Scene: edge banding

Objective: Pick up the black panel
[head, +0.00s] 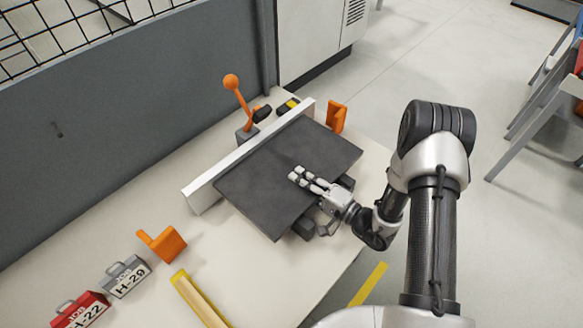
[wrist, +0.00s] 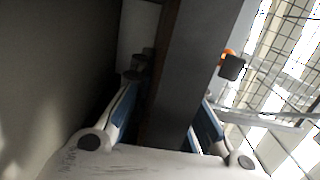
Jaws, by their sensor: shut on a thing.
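The black panel (head: 265,185) is a flat dark slab above the pale table, with its long far edge along a white fence. My gripper (head: 307,181) is at the panel's near right edge, with fingers reaching over its top face; the lower finger is hidden beneath it. In the wrist view my gripper (wrist: 168,110) has a finger on each side of the panel (wrist: 197,65), which is seen edge-on. The gripper is shut on the panel. Dark blocks (head: 303,228) show under the near edge. I cannot tell whether the panel is clear of them.
The white fence (head: 205,196) runs behind the panel. An orange-knobbed lever (head: 236,92) stands beyond it. Orange brackets stand at the right (head: 336,117) and left (head: 162,245). A grey H-29 case (head: 124,276), a red H-22 case (head: 80,312) and a yellow-edged strip (head: 200,300) lie front left.

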